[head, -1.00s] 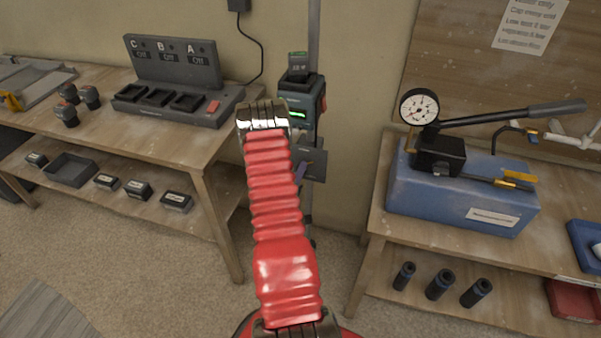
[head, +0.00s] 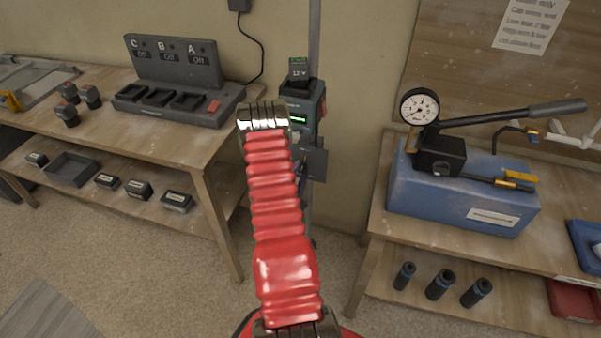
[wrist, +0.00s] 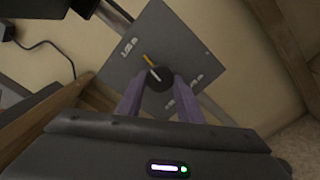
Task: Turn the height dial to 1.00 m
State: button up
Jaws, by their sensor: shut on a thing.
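In the wrist view, my gripper (wrist: 160,75) has its two purple fingers closed on the sides of a round black dial (wrist: 158,82). The dial sits on a grey plate (wrist: 180,33) with small white labels that are too blurred to read surely. A pale line on the dial points up-left, close to an orange mark (wrist: 148,60) on the plate. In the head view, the plate (head: 316,165) stands on the pole below a dark device (head: 306,100) with a green-lit display.
A wooden bench (head: 190,150) with a charger (head: 170,85) stands left. A bench (head: 375,225) with a blue pump unit (head: 450,200) and gauge (head: 419,106) stands right. A black cable (head: 258,50) hangs by the pole. Bare floor shows between the benches.

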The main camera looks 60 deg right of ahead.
jog(key=shift+w+a+f+n, duration=0.1)
jog(key=shift+w+f+n, duration=0.1)
jog(key=shift+n, duration=0.5)
jog(key=o, duration=1.1)
jog(key=shift+s+r, duration=0.1)
jog(key=shift+s, duration=0.05)
jog(key=a, duration=0.4)
jog(key=s+a, duration=0.1)
jog(key=a, duration=0.4)
jog(key=s+a, duration=0.1)
jog(key=a, duration=0.3)
jog(key=shift+s+a, duration=0.1)
jog(key=shift+a, duration=0.2)
